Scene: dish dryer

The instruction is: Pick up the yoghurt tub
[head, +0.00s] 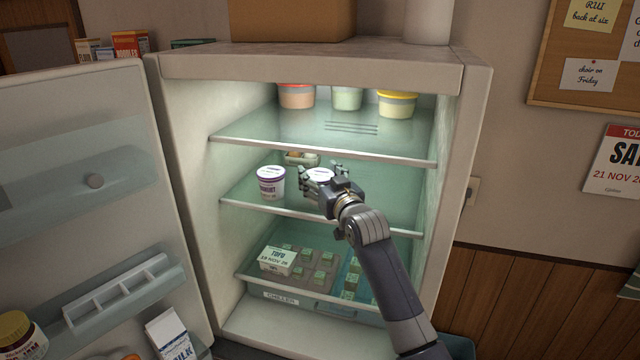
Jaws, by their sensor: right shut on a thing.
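My right gripper (321,181) reaches in from the lower right and is shut on a yoghurt tub (319,173) at the middle shelf. The white lid of this tub shows between the fingers, and most of its body is hidden by them. I cannot tell whether it touches the shelf. A second yoghurt tub (270,183), white with a purple label, stands upright just left of the gripper on the same shelf. My left gripper is not in view.
The open fridge (310,60) has its door (85,130) swung left. Behind the tubs is a small egg tray (300,159). The upper glass shelf (270,130) holds several lidded containers. A tofu box (278,260) sits lower down. The middle shelf is bare at right.

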